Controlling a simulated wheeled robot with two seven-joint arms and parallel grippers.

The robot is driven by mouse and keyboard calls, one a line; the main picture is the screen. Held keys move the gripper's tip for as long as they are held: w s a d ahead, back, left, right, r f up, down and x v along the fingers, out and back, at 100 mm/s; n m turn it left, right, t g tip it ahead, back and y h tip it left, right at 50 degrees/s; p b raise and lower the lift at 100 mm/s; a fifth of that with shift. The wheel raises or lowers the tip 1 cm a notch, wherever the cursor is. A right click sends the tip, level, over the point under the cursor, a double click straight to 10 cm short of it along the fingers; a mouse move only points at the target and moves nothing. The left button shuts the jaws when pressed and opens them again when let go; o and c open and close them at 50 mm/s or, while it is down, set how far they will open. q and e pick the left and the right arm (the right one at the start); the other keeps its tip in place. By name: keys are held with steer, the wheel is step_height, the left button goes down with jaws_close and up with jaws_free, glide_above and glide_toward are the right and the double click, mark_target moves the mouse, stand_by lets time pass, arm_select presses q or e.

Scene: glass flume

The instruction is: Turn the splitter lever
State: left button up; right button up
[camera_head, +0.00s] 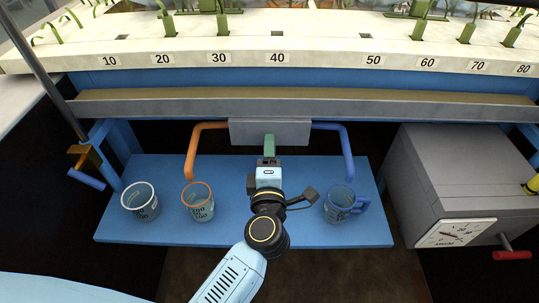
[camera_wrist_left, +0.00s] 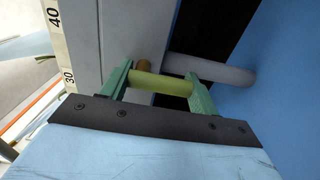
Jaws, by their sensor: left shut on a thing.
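The splitter box (camera_head: 245,131) is a grey block under the flume's front rail, with an orange pipe (camera_head: 199,133) to the left and a blue pipe (camera_head: 346,142) to the right. My left gripper (camera_head: 269,146) is at the front of this box, its arm reaching up from below. In the left wrist view the green fingers (camera_wrist_left: 160,90) are shut on a yellow-green lever (camera_wrist_left: 160,85), which lies across between them. In the head view the gripper hides the lever. My right gripper is in neither view.
On the blue shelf (camera_head: 240,228) stand a white-rimmed cup (camera_head: 141,203), an orange-rimmed cup (camera_head: 199,205) under the orange pipe, and a blue jug (camera_head: 340,206) under the blue pipe. A grey box with a dial (camera_head: 453,233) stands at right.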

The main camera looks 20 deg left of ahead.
arm_select(q)
steer(key=shift+n, duration=0.3)
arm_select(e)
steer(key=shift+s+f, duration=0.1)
arm_select(q)
steer(key=shift+d+n, duration=0.15)
steer(key=shift+n, duration=0.35)
steer(key=shift+d+n+p, duration=0.15)
steer(key=shift+n+p, duration=0.2)
steer(key=shift+n, duration=0.45)
steer(key=shift+w+d+r+n, duration=0.1)
steer(key=shift+d+n, duration=0.05)
steer(key=shift+n, duration=0.85)
steer(key=shift+d+n, duration=0.15)
steer(key=shift+n, duration=0.65)
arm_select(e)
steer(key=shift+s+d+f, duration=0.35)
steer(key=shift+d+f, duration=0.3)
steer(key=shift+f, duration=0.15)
arm_select(q)
steer(key=shift+r, duration=0.1)
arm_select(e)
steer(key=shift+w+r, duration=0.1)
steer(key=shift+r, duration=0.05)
